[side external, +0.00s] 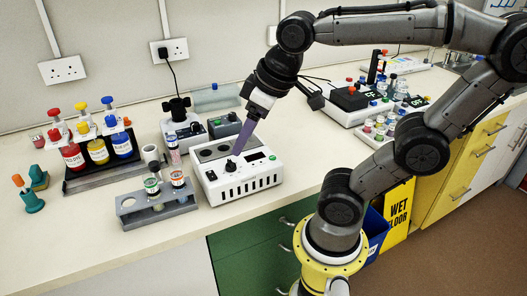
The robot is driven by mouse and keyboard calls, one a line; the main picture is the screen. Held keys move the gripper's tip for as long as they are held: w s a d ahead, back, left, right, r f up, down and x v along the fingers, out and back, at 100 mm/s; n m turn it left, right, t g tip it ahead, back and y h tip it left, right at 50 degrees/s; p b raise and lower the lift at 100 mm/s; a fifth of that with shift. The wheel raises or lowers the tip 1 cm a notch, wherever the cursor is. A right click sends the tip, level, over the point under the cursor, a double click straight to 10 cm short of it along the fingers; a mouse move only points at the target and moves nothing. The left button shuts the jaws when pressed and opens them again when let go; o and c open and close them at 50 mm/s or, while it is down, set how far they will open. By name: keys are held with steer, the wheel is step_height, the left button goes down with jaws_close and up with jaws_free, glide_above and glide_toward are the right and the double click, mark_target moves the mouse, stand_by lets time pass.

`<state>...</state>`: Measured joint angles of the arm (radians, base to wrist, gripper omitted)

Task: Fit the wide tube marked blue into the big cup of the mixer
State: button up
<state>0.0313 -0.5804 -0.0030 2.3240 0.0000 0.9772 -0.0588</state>
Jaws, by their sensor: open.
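My gripper (236,151) is open, with purple fingers pointing down over a white box with a black knob (231,166) and dark round areas on its top. No tube shows between the fingers. I cannot make out a blue mark on either. A small white device with a black top (178,106) stands behind; I cannot tell which device is the mixer. Its big cup is not clearly identifiable.
Red, yellow and blue bottles (122,145) stand in a dark tray at the left. More devices and small vials (378,128) stand at the right. The front left bench is clear.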

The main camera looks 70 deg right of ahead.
steer(key=shift+t, duration=0.3)
steer(key=s, duration=0.1)
steer(key=s+f, duration=0.2)
steer(key=shift+s+a+f, duration=0.1)
steer(key=shift+a+f, duration=0.1)
steer(key=shift+a, duration=0.05)
steer(key=shift+o, duration=0.5)
steer(key=shift+s+f, duration=0.35)
steer(key=shift+m, duration=0.3)
